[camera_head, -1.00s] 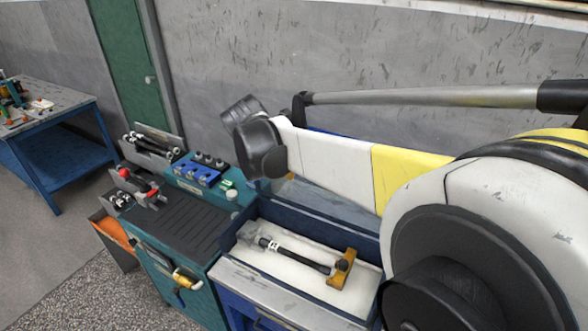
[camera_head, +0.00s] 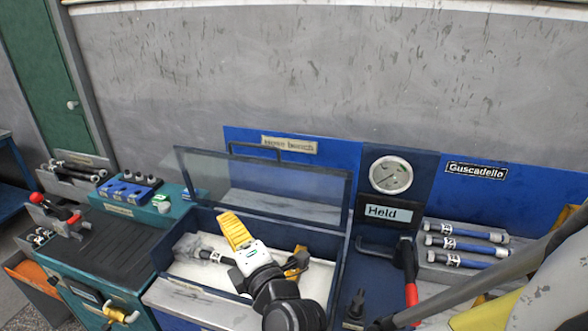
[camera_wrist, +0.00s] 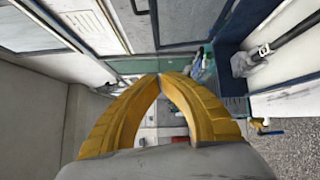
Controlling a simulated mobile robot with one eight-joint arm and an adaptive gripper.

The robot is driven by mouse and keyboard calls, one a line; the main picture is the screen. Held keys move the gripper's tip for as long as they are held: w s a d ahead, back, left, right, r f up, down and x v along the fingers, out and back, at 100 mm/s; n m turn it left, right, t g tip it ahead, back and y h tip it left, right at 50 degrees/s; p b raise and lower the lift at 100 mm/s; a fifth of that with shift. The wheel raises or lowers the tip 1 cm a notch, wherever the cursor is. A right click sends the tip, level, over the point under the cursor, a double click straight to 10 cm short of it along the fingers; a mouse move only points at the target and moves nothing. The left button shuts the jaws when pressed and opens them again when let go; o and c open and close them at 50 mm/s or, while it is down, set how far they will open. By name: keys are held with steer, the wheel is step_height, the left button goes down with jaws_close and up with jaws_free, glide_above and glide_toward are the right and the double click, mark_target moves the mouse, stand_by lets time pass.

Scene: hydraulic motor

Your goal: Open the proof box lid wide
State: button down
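The proof box (camera_head: 163,250) is dark blue with a white padded inside. Its clear, dark-framed lid (camera_head: 300,190) stands raised at the back edge, steeply upright, in the head view. A black hose (camera_head: 215,256) with a metal fitting lies inside, and a yellow clamp piece (camera_head: 303,258) sits at its right, partly hidden by my arm. My gripper (camera_head: 231,218) is over the box, in front of the lid; I cannot tell whether it touches the lid. In the wrist view its yellow fingers (camera_wrist: 160,80) meet at the tips with nothing between them.
A teal bench (camera_head: 100,250) with a ribbed black mat stands to the left. To the right are a gauge (camera_head: 391,174), a lever with a red grip (camera_head: 411,292) and a rack of hoses (camera_head: 465,242). A blue back panel (camera_head: 330,150) stands behind the lid.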

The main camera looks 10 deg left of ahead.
steer(key=w+a+r+m+t+b, duration=0.1)
steer(key=w+a+b, duration=0.2)
steer(key=w, duration=0.8)
steer(key=shift+w+r+m+t, duration=0.2)
steer(key=shift+r+m+t, duration=0.1)
steer(key=shift+r, duration=0.05)
steer(key=shift+r+h, duration=0.1)
steer(key=shift+h, duration=0.3)
